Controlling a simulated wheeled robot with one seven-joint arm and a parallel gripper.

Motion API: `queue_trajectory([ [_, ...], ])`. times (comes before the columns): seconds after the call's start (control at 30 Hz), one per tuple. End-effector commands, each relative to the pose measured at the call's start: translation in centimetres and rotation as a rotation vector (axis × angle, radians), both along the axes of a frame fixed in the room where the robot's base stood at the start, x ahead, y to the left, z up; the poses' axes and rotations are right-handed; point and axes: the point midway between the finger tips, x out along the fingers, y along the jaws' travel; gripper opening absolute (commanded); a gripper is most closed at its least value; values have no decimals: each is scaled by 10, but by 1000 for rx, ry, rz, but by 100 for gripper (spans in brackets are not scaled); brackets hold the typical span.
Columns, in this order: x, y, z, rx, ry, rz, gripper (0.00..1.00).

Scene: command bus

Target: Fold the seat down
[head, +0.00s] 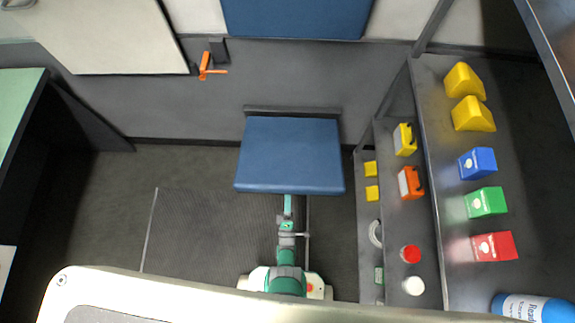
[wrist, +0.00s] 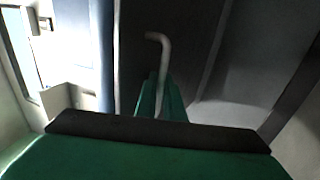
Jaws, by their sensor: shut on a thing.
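The blue seat (head: 290,155) juts out from the grey wall in the head view, its broad flat face turned up to the camera. My gripper is hidden there under the seat's front edge, with my arm running up to that edge. In the wrist view my gripper (wrist: 161,98) shows two green fingers close together. They are shut on a thin, pale bent bar (wrist: 159,42), whose hooked end stands out beyond the fingertips. I cannot tell how the bar joins the seat.
A blue panel (head: 297,14) is on the wall above. An orange handle (head: 206,70) is at its left. A grey shelf (head: 455,205) with coloured boxes and yellow blocks stands to the right. A green-topped counter (head: 17,105) is at the left. The floor mat (head: 205,235) looks clear.

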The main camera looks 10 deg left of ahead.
Motion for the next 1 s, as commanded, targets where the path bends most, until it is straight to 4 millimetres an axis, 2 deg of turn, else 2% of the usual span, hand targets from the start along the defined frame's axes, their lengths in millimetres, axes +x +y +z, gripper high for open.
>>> queue_trajectory([
  [0.03,6,-4,4,-1,-11,-10,0],
  [0.17,6,-5,4,0,-12,-15,0],
  [0.2,6,-6,4,0,-12,-16,11],
  [0.27,6,-7,4,1,-12,-18,25],
  [0.3,6,-7,4,1,-13,-19,27],
  [0.73,2,-8,3,2,-14,-23,27],
  [1.0,-17,-5,-2,1,-7,-10,27],
])
